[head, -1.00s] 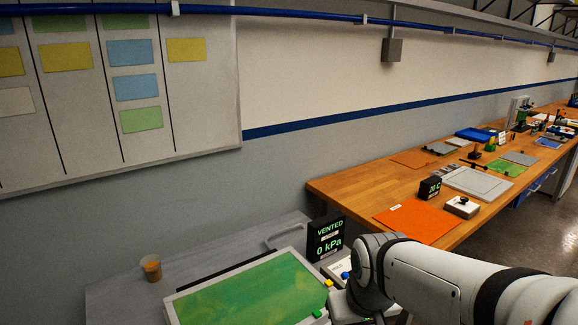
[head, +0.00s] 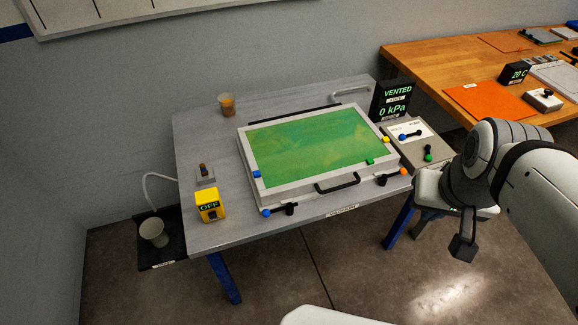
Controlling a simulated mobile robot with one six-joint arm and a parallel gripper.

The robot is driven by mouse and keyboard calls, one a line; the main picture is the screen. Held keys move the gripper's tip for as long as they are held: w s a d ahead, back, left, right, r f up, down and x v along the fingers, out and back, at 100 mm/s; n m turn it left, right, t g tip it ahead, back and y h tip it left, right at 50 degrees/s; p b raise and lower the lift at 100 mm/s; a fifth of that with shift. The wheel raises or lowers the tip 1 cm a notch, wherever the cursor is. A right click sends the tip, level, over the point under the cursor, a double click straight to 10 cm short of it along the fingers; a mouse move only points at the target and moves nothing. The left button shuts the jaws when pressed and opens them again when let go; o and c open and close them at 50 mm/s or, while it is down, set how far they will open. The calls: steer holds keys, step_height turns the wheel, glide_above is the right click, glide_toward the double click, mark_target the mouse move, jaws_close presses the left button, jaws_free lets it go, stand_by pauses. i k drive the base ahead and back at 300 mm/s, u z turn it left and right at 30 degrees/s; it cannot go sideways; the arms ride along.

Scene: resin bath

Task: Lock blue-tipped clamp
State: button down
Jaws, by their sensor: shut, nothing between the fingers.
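A clamp with a blue tip (head: 279,210) lies at the front left corner of the green-topped bath frame (head: 290,185), its blue ball to the left and a dark knob to the right. A blue block (head: 257,174) sits on the frame's left edge just above it. I cannot tell the clamp's latch state. Another blue-tipped lever (head: 405,136) is on a panel at the right. My gripper (head: 462,250) hangs shut and empty, pointing down over the floor, right of the bench and well apart from the clamp.
A green-tipped lever (head: 428,153) stands at the right. A yellow OFF box (head: 210,207) is left. The display (head: 392,101) reads VENTED, 0 kPa. Floor in front is mostly clear.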

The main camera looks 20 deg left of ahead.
mark_target(266, 213)
steer(key=z, duration=0.1)
steer(key=k, duration=0.25)
steer(key=u, duration=0.75)
steer(key=i, duration=0.4)
steer(key=u, duration=0.45)
